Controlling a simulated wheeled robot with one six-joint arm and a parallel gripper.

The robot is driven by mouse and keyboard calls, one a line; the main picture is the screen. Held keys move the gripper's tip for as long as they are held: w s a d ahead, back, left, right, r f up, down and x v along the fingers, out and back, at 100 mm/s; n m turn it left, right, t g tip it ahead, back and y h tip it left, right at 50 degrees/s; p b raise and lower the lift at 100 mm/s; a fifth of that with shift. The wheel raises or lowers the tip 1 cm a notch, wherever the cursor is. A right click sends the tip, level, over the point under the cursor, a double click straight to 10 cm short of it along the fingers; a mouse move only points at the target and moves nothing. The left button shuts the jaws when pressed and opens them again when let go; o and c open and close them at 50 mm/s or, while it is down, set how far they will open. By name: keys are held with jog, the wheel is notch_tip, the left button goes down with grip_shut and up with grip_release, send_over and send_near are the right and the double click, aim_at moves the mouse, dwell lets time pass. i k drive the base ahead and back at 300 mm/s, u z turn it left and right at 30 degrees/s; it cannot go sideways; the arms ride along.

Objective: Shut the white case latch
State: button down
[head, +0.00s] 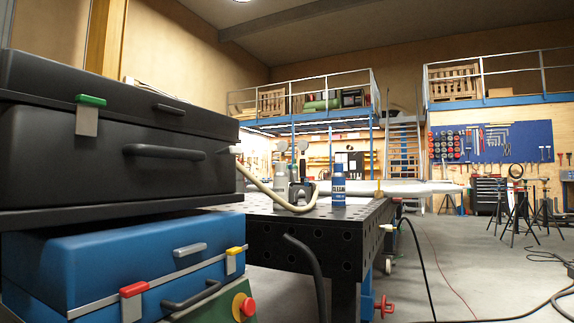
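No latch in the head view is clearly white. A pale grey bar (190,249), possibly the white latch, sits on the lid of a blue case (120,262) at lower left. The blue case also has a red-topped latch (133,291), a yellow-topped latch (236,252) and a dark handle (192,296). A black case (90,165) is stacked above it, with a green-topped latch (89,101), a small dark bar (168,108) and a black handle (163,151). I cannot tell whether the pale bar is raised or flat. My gripper is not in view.
A red button (247,307) on a green and yellow box is beside the blue case. A black perforated table (300,234) stands close on the right, with a blue can (338,186) and a hose (270,192). A dark cable (305,262) hangs in front. Open floor (460,260) lies right.

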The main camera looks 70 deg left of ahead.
aim_at(235, 149)
jog(key=u, duration=0.2)
jog(key=i, duration=0.8)
jog(key=u, duration=1.25)
jog(key=i, duration=0.75)
jog(key=u, duration=0.7)
